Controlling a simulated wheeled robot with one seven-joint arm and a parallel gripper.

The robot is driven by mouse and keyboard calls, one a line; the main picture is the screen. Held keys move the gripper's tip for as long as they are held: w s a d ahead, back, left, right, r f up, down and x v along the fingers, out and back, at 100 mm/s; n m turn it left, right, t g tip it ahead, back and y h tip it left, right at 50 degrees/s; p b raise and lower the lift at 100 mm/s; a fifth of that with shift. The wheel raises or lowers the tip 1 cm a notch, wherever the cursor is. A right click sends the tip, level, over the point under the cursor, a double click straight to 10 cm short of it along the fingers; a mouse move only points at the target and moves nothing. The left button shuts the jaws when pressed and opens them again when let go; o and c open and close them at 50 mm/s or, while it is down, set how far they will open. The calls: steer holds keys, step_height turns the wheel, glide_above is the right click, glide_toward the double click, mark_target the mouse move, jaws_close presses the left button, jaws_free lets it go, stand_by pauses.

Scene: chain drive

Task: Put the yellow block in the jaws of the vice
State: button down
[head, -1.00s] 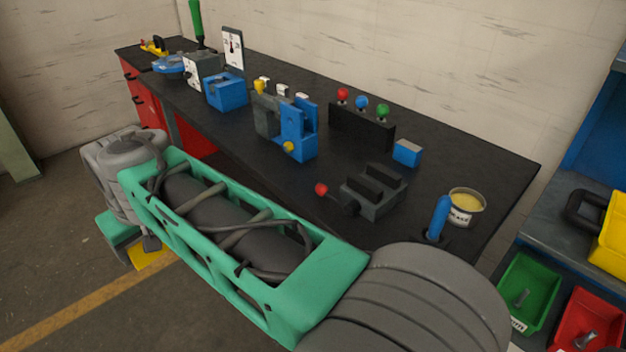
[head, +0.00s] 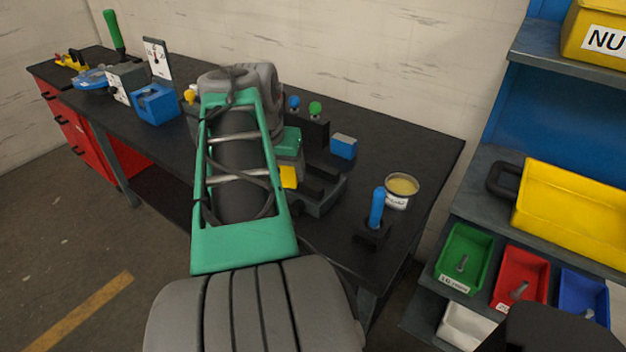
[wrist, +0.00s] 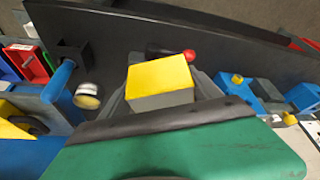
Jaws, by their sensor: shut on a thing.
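The yellow block (head: 288,177) is held under my gripper (head: 287,158), beside and above the grey vice (head: 326,190). It also fills the middle of the wrist view (wrist: 160,80), in front of the vice. My gripper is shut on the block; its fingertips are mostly hidden. The vice has dark jaws, partly covered by the block and gripper. Its red-knobbed handle (wrist: 189,55) shows behind the block in the wrist view. I cannot tell how far the block is above the jaws.
Switches with coloured knobs (head: 315,109) are behind. A blue box (head: 155,104) stands left. Shelves with bins (head: 466,258) are at right.

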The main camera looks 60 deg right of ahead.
steer(key=s+d+r+m+g+p, duration=0.1)
steer(key=s+d+m, duration=0.1)
steer(key=s, duration=0.4)
steer(key=s+d+r+m+g, duration=0.1)
steer(key=s+d+r+m, duration=0.15)
steer(key=s, duration=0.35)
steer(key=p, duration=0.2)
glide_above(318, 181)
steer(key=a, duration=0.2)
steer(key=f, duration=1)
steer(key=shift+d+f, duration=0.1)
steer(key=shift+d, duration=0.1)
steer(key=shift+w+d+f, duration=0.1)
steer(key=shift+f, duration=0.9)
steer(key=shift+w+d+f, duration=0.1)
steer(key=shift+f, duration=0.9)
steer(key=shift+c, duration=0.7)
jaws_free()
steer(key=shift+a+f, duration=0.15)
steer(key=shift+f, duration=0.05)
steer(key=shift+r, duration=0.15)
